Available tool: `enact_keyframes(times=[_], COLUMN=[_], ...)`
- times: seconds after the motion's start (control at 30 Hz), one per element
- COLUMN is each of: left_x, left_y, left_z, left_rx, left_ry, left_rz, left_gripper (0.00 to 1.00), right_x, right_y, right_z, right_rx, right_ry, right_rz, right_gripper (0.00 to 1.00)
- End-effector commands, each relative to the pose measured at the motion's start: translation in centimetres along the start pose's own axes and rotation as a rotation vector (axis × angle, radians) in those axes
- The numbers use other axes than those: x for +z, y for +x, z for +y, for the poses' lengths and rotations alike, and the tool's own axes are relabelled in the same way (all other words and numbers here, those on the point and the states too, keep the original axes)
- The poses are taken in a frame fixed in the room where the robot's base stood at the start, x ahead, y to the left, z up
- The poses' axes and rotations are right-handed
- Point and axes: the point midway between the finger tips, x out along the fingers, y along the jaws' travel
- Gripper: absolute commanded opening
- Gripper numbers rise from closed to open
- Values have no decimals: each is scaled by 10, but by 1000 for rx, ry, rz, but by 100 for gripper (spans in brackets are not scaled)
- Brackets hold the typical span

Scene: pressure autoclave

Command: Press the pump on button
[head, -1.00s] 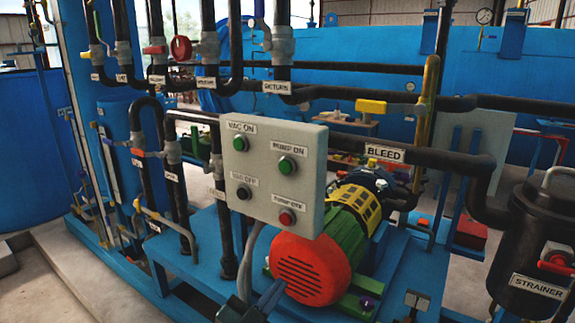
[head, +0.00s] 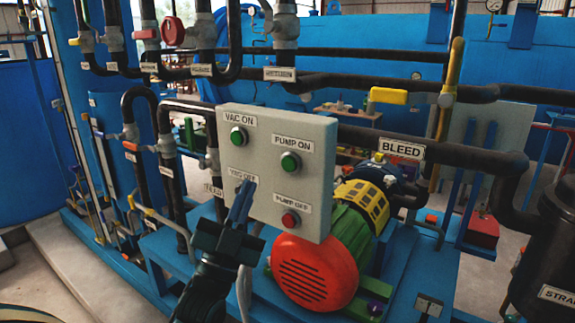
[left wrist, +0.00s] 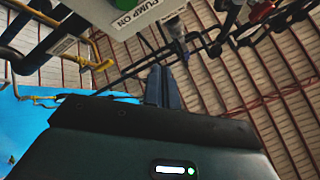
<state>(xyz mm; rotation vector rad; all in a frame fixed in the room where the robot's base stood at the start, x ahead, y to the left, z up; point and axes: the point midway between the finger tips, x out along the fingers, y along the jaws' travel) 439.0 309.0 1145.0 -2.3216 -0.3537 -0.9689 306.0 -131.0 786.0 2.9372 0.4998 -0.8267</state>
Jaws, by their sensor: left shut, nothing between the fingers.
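The grey control box (head: 262,172) stands in the middle of the head view. Its green pump on button (head: 290,162) is at the upper right of the panel, under the PUMP ON label (head: 292,144). A green vac on button (head: 238,137) is at upper left and a red pump off button (head: 290,219) at lower right. My left gripper (head: 246,188) is shut and empty, pointing up in front of the lower left of the panel, hiding the vac off button. In the left wrist view the shut fingers (left wrist: 162,86) point toward the panel's edge (left wrist: 150,22). My right gripper is not seen.
A red and green pump motor (head: 315,272) sits below and right of the box. Dark pipes run behind it, one with a BLEED label (head: 401,149). A yellow valve handle (head: 388,96) is at upper right. A black strainer (head: 545,260) stands at far right.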

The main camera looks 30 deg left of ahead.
Motion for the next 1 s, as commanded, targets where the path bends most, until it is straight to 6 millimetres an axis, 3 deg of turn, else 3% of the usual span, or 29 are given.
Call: enact_keyframes(times=[0.6,1.0], left_x=[37,44], left_y=[50,61], left_z=[37,45], left_rx=[0,1], left_ry=[0,-1], left_rz=[0,-1], left_gripper=[0,0], right_x=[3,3], right_y=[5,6], right_z=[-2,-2], right_rx=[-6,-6], right_ry=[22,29], right_rz=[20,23], right_gripper=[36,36])
